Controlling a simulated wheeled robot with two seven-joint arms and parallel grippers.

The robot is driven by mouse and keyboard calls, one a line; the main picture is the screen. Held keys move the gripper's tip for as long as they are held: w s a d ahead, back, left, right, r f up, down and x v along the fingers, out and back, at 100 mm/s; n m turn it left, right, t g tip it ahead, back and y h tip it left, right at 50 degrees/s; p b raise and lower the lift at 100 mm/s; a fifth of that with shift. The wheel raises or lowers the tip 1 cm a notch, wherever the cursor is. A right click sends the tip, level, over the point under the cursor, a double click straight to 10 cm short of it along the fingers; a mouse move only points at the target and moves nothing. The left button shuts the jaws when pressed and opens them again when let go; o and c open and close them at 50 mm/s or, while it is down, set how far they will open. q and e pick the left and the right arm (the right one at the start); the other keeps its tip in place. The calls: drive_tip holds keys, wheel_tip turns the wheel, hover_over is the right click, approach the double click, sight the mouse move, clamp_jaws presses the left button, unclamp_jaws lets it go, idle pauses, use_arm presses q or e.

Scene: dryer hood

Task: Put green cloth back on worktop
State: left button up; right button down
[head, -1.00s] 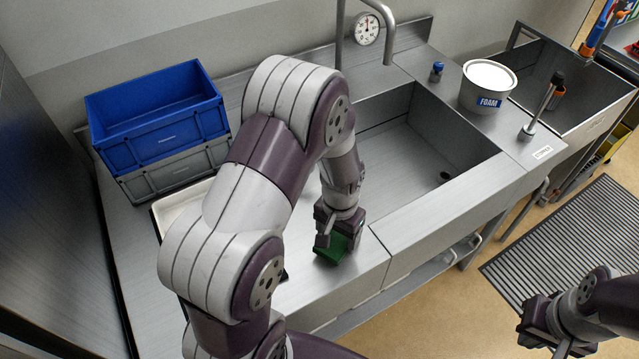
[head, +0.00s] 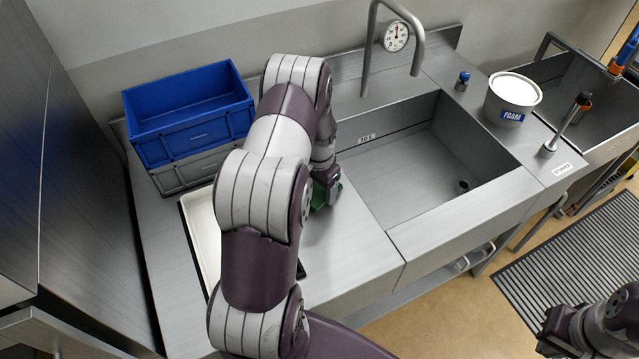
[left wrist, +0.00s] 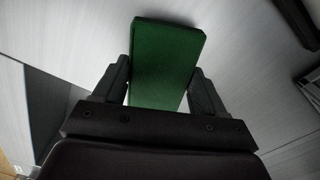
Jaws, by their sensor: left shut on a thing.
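The green cloth (head: 318,197) shows as a small green patch beneath my left gripper (head: 325,190) in the head view, over the worktop (head: 345,240) left of the sink. In the left wrist view the cloth (left wrist: 165,62) is a flat green block between the two dark fingers of my left gripper (left wrist: 165,85), which is shut on it. I cannot tell whether the cloth touches the worktop. My arm hides part of the cloth in the head view. My right gripper (head: 560,330) is at the lower right over the floor, away from the worktop; its fingers are unclear.
A blue crate (head: 190,130) sits on a grey crate (head: 195,168) at the back left. A white tray (head: 203,235) lies partly behind my arm. The sink basin (head: 435,160) is open to the right. A foam tub (head: 511,100) stands beyond it.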

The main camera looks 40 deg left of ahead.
use_arm(q)
drive_tip(key=shift+d+f+b, duration=0.1)
drive_tip(key=shift+f+b, duration=0.2)
drive_tip(key=shift+f, duration=0.35)
drive_tip(key=o, duration=1.1)
drive_tip(key=shift+s, duration=0.1)
